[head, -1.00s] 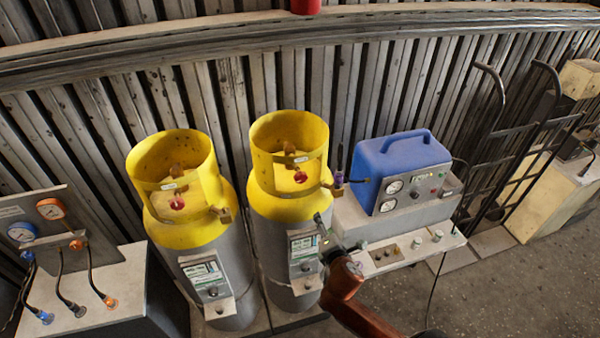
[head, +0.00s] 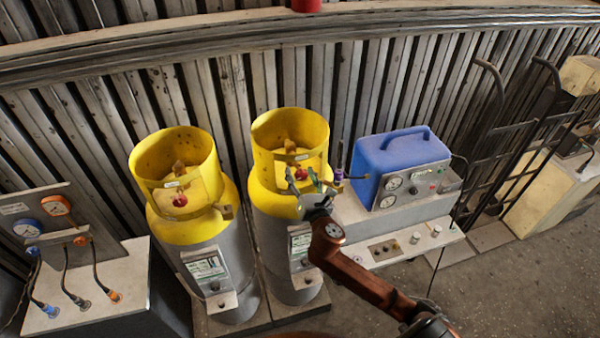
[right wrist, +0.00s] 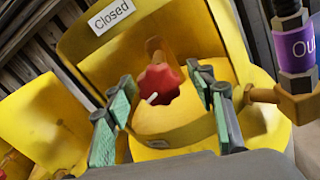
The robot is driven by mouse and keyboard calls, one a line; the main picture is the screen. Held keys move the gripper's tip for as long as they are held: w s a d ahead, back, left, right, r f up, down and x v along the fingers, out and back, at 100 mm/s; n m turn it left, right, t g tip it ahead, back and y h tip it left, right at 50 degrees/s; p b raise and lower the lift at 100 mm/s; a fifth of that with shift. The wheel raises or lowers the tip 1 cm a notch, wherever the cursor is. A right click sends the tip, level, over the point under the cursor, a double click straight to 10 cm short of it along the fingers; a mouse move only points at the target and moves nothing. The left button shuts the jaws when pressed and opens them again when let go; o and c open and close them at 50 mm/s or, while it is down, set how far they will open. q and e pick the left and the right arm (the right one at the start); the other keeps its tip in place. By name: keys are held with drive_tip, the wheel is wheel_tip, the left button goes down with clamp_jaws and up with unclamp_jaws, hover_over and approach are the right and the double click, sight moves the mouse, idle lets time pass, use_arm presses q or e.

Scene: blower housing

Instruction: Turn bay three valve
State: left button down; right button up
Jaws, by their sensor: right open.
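Two grey cylinders with yellow collars stand side by side. The right cylinder (head: 290,122) has a red valve knob (head: 302,173) inside its collar opening. The left cylinder (head: 172,157) has its own red knob (head: 180,200). My right gripper (head: 308,183) is at the front of the right cylinder's collar. In the right wrist view, its green-padded fingers (right wrist: 165,112) are open and apart, and the red knob (right wrist: 160,84) shows between and beyond them. No contact with the knob is visible. A "Closed" label (right wrist: 111,15) is on the collar. No left gripper shows.
A brass fitting with a purple "Out" band (right wrist: 297,45) is close right of the fingers. A blue machine (head: 385,165) stands right of the cylinders. A gauge panel (head: 45,225) with hoses is at left. A ribbed wall is behind.

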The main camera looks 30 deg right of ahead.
drive_tip(key=shift+w, duration=0.2)
drive_tip(key=c, duration=1.2)
